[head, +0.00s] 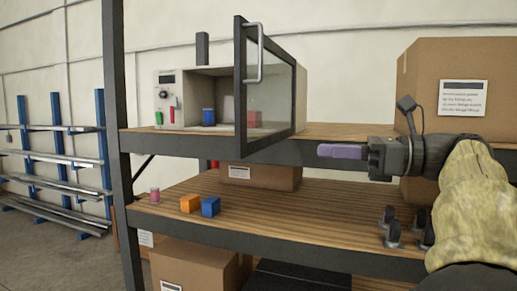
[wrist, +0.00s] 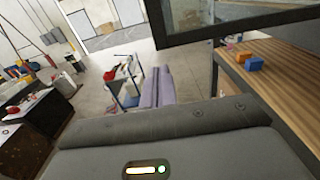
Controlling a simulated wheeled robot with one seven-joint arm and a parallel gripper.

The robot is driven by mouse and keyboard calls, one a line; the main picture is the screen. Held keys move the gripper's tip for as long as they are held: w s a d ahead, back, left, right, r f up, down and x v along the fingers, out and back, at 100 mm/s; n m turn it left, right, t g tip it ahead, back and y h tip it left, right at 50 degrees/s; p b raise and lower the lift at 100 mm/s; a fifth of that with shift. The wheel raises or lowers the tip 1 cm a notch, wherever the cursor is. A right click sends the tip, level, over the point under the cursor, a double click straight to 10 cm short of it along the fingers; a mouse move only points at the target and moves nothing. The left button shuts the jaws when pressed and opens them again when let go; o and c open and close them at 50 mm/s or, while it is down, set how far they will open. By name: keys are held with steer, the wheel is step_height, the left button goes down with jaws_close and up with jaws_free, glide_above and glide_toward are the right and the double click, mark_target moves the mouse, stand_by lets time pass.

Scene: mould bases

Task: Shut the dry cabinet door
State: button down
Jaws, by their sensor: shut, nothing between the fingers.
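The dry cabinet (head: 172,88) stands on the upper wooden shelf, with a pale control panel at its left. Its dark-framed glass door (head: 240,90) stands wide open, swung out towards me from the right side. A metal bar handle (head: 260,55) is on the door near its free edge. The door frame also shows at the top right of the wrist view (wrist: 235,22). My gripper (head: 340,151), with purple fingers, is shut and empty. It points left, to the right of the door and apart from it in the picture. The fingers show mid-frame in the wrist view (wrist: 158,88).
A blue item (head: 209,116) is inside the cabinet; a red one shows through the glass. Orange (head: 190,203) and blue (head: 211,206) blocks sit on the lower shelf. A large carton (head: 425,75) stands at the upper right. A dark upright post (head: 115,120) borders the rack's left.

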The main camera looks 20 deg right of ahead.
steer(key=shift+s, duration=0.1)
steer(key=p, duration=0.4)
glide_toward(244, 146)
steer(key=x, duration=0.6)
steer(key=shift+a+r, duration=0.1)
steer(key=shift+r, duration=0.05)
steer(key=shift+w+a, duration=0.25)
steer(key=shift+a, duration=0.05)
